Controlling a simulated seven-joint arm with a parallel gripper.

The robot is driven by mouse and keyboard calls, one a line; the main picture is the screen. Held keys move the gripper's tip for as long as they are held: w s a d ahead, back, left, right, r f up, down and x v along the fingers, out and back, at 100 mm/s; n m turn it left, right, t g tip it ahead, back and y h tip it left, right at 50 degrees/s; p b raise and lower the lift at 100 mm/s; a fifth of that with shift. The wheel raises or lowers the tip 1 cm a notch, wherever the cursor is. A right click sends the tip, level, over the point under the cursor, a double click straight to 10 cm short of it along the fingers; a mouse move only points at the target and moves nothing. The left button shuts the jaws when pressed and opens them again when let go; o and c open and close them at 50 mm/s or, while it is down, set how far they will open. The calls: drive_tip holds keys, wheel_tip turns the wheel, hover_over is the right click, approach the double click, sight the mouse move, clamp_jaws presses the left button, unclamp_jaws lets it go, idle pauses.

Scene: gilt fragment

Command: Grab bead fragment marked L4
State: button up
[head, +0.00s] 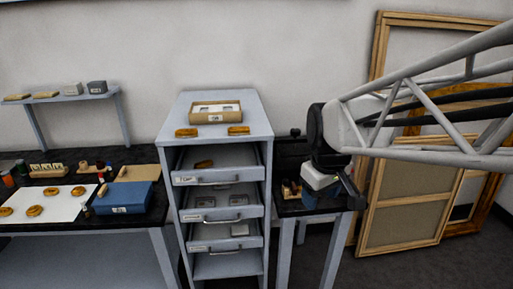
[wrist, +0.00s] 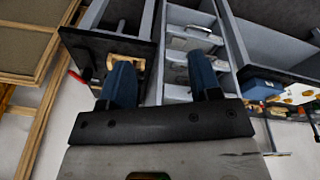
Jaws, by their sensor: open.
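Gold-brown bead fragments lie in several places in the head view. One (head: 187,132) is at the top left of the cabinet and another (head: 238,130) at its top right. One fragment (head: 203,164) lies in the upper drawer, and several, such as this fragment (head: 36,210), lie on a white sheet (head: 66,204) at left. No L4 mark is legible, so I cannot tell which fragment bears it. My gripper (head: 350,190) is right of the cabinet, above a small dark-topped table, apart from all fragments. In the wrist view my gripper (wrist: 160,62) is open and empty.
The grey drawer cabinet (head: 226,258) has several drawers pulled out. A box (head: 217,112) stands on top. A blue box (head: 122,197) sits on the left table. Wooden frames (head: 408,220) lean on the wall behind my arm. Small items crowd the table below my gripper.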

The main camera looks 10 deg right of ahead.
drive_tip(key=w+d+f+n, duration=0.3)
drive_tip(key=w+f+n, duration=0.1)
drive_tip(key=w, duration=0.8)
drive_tip(key=w+d+f+n+g, duration=0.1)
drive_tip(key=w+d+f+n, duration=0.2)
drive_tip(key=w+f, duration=0.4)
drive_tip(key=w+d+f+n+g, duration=0.1)
drive_tip(key=w+d+f+n, duration=0.3)
drive_tip(key=w, duration=1.2)
drive_tip(key=shift+w+f+n, duration=0.15)
drive_tip(key=shift+f+n, duration=0.35)
drive_tip(key=shift+n, duration=0.05)
drive_tip(key=shift+w+f+n, duration=0.15)
drive_tip(key=shift+f+n, duration=0.35)
drive_tip(key=shift+n, duration=0.05)
drive_tip(key=shift+w+f, duration=0.25)
drive_tip(key=shift+f, duration=1.25)
drive_tip(key=shift+f, duration=0.1)
drive_tip(key=shift+s+f, duration=0.1)
drive_tip(key=shift+f, duration=2.4)
drive_tip(key=shift+c, duration=0.3)
